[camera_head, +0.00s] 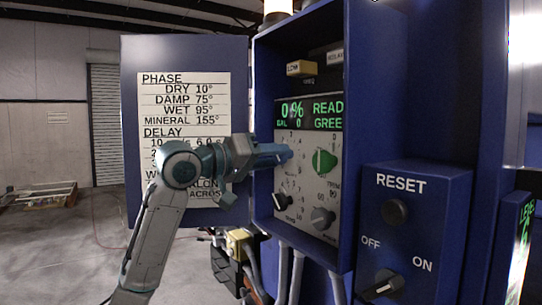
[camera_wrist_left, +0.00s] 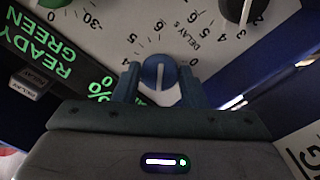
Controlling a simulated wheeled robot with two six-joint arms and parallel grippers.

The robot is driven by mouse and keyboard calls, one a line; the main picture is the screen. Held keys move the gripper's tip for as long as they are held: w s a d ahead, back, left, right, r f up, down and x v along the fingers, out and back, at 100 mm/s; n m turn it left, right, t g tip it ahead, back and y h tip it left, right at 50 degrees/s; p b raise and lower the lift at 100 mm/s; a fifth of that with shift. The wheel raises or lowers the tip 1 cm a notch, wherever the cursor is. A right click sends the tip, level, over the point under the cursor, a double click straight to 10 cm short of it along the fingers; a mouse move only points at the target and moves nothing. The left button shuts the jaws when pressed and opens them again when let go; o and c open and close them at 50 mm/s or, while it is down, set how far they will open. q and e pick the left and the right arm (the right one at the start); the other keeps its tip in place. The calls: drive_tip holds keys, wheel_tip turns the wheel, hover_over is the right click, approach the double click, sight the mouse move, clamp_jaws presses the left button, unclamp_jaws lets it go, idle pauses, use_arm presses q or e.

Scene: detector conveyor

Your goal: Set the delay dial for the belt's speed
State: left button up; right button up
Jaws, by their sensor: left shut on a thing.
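My left gripper (camera_head: 288,153) reaches the upper left of the control panel (camera_head: 308,190). In the left wrist view, my left gripper (camera_wrist_left: 160,82) is shut on a blue knob (camera_wrist_left: 158,70), whose white line runs nearly vertically in the picture. Numbers ring this knob. A "DELAY s" label lies between it and a black knob (camera_wrist_left: 236,8), which has its own numbers. The black knob (camera_head: 283,200) shows low on the panel in the head view. The chart (camera_head: 180,105) lists phase angles and a DELAY section, partly hidden by my arm. My right gripper is out of view.
The panel also has a green knob (camera_head: 325,161), a grey knob (camera_head: 322,218) and a green-lettered display (camera_head: 310,112) reading 0% and READY GREEN. A box with a RESET button (camera_head: 395,212) and an OFF/ON switch (camera_head: 383,284) juts out at the right.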

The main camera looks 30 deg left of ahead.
use_arm(q)
drive_tip(key=n, duration=0.5)
drive_tip(key=shift+n, duration=0.3)
idle(0.4)
drive_tip(key=o, duration=1)
drive_tip(key=shift+s, duration=0.1)
drive_tip(key=shift+s+a+f+b, duration=0.15)
drive_tip(key=shift+s+a+b, duration=0.15)
drive_tip(key=shift+s+b, duration=0.2)
drive_tip(key=shift+r+b+v, duration=0.2)
drive_tip(key=shift+b+v, duration=2.45)
drive_tip(key=shift+v, duration=2.1)
